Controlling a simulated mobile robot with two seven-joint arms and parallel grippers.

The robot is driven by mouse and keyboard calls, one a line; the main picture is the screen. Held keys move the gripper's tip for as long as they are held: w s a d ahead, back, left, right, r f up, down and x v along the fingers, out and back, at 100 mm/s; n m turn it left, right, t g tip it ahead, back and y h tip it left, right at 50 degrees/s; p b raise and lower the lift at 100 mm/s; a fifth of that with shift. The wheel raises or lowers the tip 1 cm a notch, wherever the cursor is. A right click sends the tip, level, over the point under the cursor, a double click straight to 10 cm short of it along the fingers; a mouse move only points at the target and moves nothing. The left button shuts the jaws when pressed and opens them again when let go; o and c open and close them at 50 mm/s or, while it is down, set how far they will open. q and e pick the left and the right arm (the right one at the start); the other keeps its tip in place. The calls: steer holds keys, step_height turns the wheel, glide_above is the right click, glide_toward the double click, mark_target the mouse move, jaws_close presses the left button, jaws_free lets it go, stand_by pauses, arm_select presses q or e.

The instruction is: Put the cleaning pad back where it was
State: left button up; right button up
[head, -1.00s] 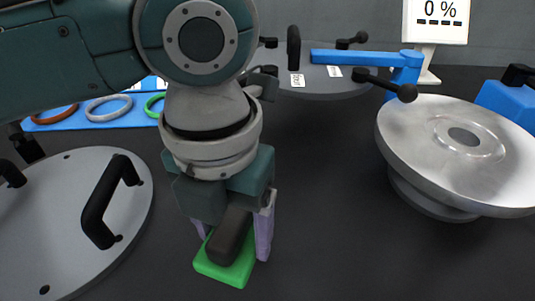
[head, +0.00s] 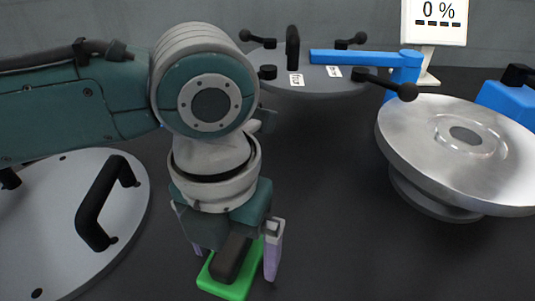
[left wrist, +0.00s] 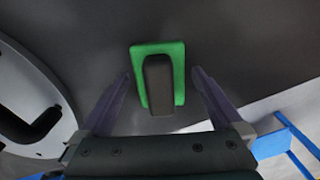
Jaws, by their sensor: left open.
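The cleaning pad is a green rectangular pad (head: 212,285) with a dark block handle on top. It is at the bottom of the head view, on the dark tabletop as far as I can tell. My left gripper (head: 233,268) is above it, open, with one pale purple finger on each side of the handle. In the left wrist view the pad (left wrist: 180,62) lies ahead between the spread fingers, with visible gaps on both sides of the handle. My right gripper is in neither view.
A grey disc with black handles (head: 60,225) lies close on the left. A metal flanged shell (head: 420,140) stands at right. Behind are a round grey plate (head: 315,85) with a blue arm and a display reading 0 % (head: 436,22). Dark table between is clear.

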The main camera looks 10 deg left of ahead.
mark_target(232, 243)
arm_select(q)
step_height(232, 243, up, 12)
steer(key=p, duration=0.3)
steer(key=s+d+f+n+t+h, duration=0.25)
steer(key=s+d+n+h, duration=0.2)
steer(key=n, duration=0.95)
steer(key=s+a+f+n+y, duration=0.1)
steer(key=s+a+n, duration=0.1)
steer(key=a+n, duration=0.2)
steer(key=s+a+f+n+y, duration=0.1)
steer(key=a+n, duration=0.4)
steer(key=n, duration=0.5)
steer(key=s+a+f+n+t+y, duration=0.1)
steer(key=s+a+n+y, duration=0.1)
steer(key=s+a+n, duration=0.3)
steer(key=shift+f+n, duration=0.1)
steer(key=shift+n, duration=1.1)
step_height(232, 243, up, 52)
steer(key=p, duration=5.2)
steer(key=shift+r, duration=0.2)
